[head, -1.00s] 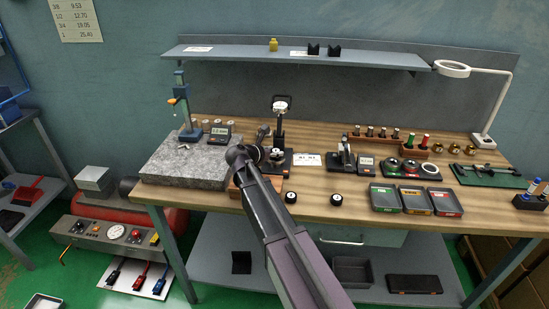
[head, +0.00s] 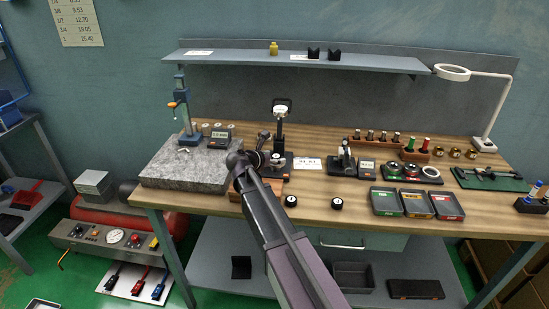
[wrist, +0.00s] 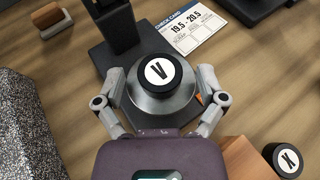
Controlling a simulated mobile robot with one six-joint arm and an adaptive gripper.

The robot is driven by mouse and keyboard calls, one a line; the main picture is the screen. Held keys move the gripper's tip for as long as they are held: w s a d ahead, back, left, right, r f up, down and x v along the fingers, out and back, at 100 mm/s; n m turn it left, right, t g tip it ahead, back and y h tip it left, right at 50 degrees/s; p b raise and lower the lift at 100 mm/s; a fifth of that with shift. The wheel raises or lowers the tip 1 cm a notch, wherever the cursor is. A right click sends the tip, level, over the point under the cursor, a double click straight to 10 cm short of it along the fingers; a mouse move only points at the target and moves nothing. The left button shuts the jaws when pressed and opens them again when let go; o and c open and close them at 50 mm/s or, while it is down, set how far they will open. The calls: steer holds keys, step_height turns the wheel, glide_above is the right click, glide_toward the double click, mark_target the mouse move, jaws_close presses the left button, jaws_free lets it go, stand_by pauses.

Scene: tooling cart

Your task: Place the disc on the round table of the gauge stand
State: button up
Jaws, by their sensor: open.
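A black disc (wrist: 160,72) with a white top marked "V" lies on the silver round table (wrist: 161,107) of the gauge stand (wrist: 117,28) in the wrist view. My gripper (wrist: 161,76) is open, with one finger on each side of the disc and round table. I cannot tell whether a fingertip touches either. In the head view, my gripper (head: 263,155) is at the gauge stand (head: 280,118) and hides part of its base. The disc is not clear there.
Another black disc, marked "X" (wrist: 287,160), stands beside a wooden block (wrist: 250,160). A granite plate (head: 185,165) is left of the stand; a check card (head: 308,164) lies right. Coloured trays (head: 415,203) occupy the bench's front right.

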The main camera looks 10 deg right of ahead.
steer(key=shift+r, duration=0.15)
steer(key=shift+s+a+r+p, duration=0.15)
steer(key=shift+p, duration=0.15)
steer(key=shift+p+v, duration=2.15)
steer(key=shift+v, duration=3.6)
